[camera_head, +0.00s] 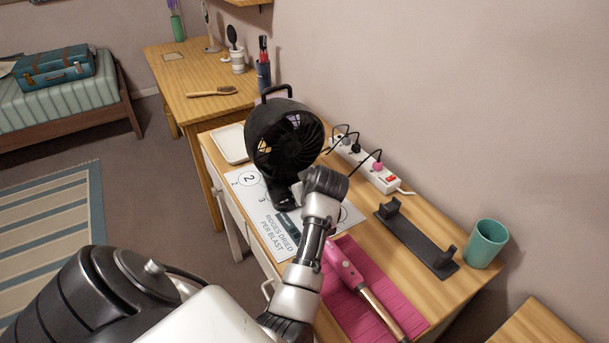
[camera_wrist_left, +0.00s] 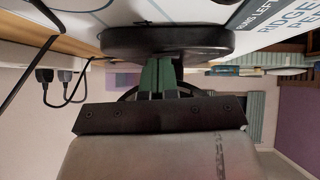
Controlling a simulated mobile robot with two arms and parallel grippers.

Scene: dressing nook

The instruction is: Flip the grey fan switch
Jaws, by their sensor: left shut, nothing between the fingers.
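The black fan (camera_head: 285,140) stands on the wooden table, on a printed white card (camera_head: 262,215). I cannot make out a grey switch on it in either view. My left arm reaches up to the fan's lower right side, and its forearm and wrist largely hide the gripper in the head view. In the left wrist view my left gripper (camera_wrist_left: 160,66) has its green fingers together and empty. Their tips are right by the fan's dark round base (camera_wrist_left: 168,42); I cannot tell whether they touch it. My right gripper is not in view.
A white power strip (camera_head: 375,171) with several plugs and a red switch lies behind the fan. A black stand (camera_head: 415,238), a teal cup (camera_head: 486,243) and a pink curling iron (camera_head: 345,266) on a pink mat (camera_head: 372,310) are to the right. A white tray (camera_head: 231,144) is left.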

